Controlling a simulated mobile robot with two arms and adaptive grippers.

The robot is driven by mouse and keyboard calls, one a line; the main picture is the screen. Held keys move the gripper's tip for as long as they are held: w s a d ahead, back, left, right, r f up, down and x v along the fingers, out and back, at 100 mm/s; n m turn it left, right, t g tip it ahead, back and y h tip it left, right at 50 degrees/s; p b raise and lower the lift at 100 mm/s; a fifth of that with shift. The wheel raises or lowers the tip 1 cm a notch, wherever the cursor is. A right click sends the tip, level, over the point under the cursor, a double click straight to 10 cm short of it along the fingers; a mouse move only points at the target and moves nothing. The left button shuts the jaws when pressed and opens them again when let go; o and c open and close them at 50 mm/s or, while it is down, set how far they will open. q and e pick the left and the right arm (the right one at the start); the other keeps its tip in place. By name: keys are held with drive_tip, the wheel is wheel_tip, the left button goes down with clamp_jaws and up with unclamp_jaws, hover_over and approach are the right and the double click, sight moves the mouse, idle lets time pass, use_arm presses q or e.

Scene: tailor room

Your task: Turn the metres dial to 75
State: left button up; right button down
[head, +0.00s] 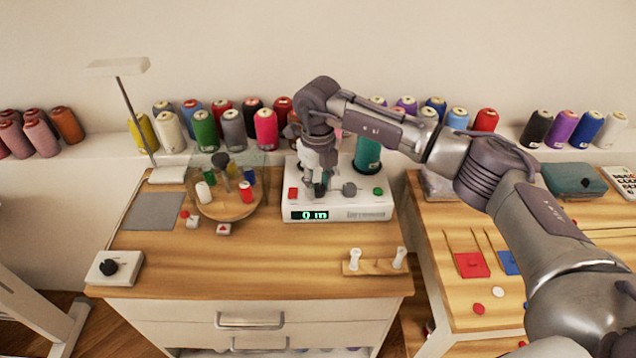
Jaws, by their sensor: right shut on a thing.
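The white winding machine (360,213) stands at the back right of the wooden cabinet top. Its green-lit display (309,215) appears to read 0 m. A red button (293,193) sits at the left of its top, and a dark grey knob (349,189) and a green button (378,191) sit to the right. My right gripper (319,186) points down over the machine between the red button and the grey knob. It is shut on what appears to be the metres dial, which its fingers mostly hide. My left gripper is out of view.
A teal thread cone (367,154) stands at the machine's back. A round wooden stand (228,208) with small spools is to the left. A control box with a black knob (108,267) is at the front left. The cabinet's front middle is clear.

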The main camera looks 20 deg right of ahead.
sight(318, 186)
drive_tip(key=c, duration=0.8)
unclamp_jaws()
wheel_tip(318, 186, up, 12)
